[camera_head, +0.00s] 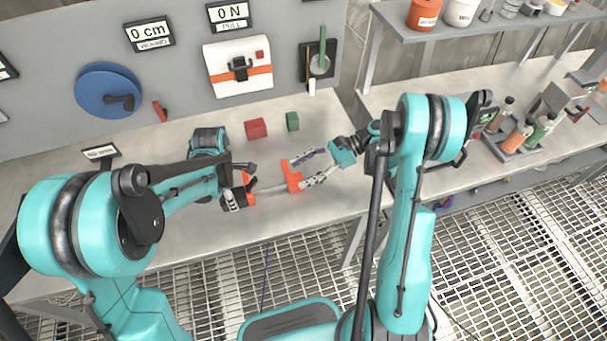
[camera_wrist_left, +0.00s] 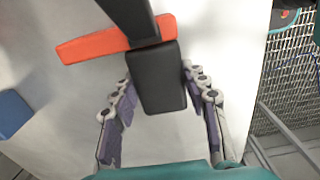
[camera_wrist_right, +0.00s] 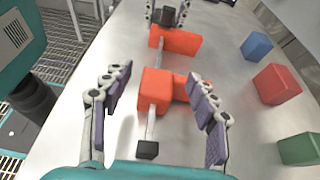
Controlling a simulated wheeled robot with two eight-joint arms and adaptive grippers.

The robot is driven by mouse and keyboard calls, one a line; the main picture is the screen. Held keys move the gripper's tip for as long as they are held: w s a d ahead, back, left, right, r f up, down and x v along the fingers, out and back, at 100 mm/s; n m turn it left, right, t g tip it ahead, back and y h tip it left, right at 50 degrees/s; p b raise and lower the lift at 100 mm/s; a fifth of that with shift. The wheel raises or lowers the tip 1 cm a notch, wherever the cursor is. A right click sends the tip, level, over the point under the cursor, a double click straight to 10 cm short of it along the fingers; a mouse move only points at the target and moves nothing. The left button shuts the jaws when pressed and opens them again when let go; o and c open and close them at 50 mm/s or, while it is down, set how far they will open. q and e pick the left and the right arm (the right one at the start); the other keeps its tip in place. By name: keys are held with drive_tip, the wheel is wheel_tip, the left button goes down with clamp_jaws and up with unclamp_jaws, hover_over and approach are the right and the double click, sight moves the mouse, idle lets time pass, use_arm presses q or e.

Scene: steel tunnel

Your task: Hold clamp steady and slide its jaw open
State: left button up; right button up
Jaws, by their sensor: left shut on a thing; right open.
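The clamp has a steel bar (camera_head: 270,190), an orange sliding jaw (camera_head: 293,176), an orange fixed jaw (camera_wrist_right: 178,40) and a black handle (camera_wrist_left: 160,75). A small black end piece (camera_wrist_right: 147,149) sits on the near end of the bar in the right wrist view. My left gripper (camera_head: 240,190) is shut on the handle, with one finger on each side. My right gripper (camera_wrist_right: 158,112) is open, its fingers on both sides of the bar's end just short of the sliding jaw. The sliding jaw stands apart from the fixed jaw along the bar.
A red block (camera_head: 256,129), a green block (camera_head: 292,122) and a blue block (camera_wrist_right: 257,46) stand behind the clamp on the bench. A panel with a blue wheel (camera_head: 108,90) and displays rises behind. A rack of bottles (camera_head: 515,137) stands at the right. The bench front is clear.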

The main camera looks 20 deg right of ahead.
wheel_tip(320, 180, up, 8)
drive_tip(key=shift+f, duration=0.1)
idle(0.4)
use_arm(q)
drive_tip(key=o, duration=1.3)
drive_tip(key=shift+o, duration=0.2)
